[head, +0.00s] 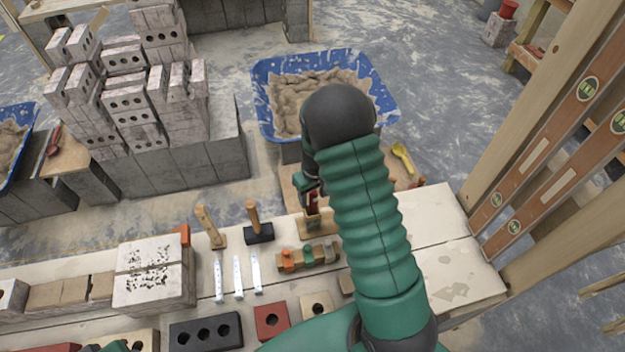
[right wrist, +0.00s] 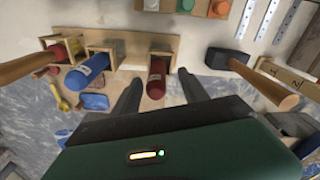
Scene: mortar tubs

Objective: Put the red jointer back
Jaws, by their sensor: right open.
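A red-handled tool, which looks like the red jointer (right wrist: 157,80), sits in a slot of the wooden rack (right wrist: 128,45) in the right wrist view. Its red handle also shows in the head view (head: 313,201), partly hidden by my arm. My right gripper (right wrist: 159,77) is open, with one finger on each side of the red handle; I cannot tell whether they touch it. In the head view my right gripper (head: 310,190) is mostly hidden behind my green arm. The tool's lower part is hidden. My left gripper is not in view.
A blue-handled tool (right wrist: 88,70) and another red handle (right wrist: 60,52) sit in neighbouring slots. A black-headed hammer (head: 258,234) lies to the left. A blue mortar tub (head: 262,92) stands behind. Another red tool (head: 53,141) lies far left.

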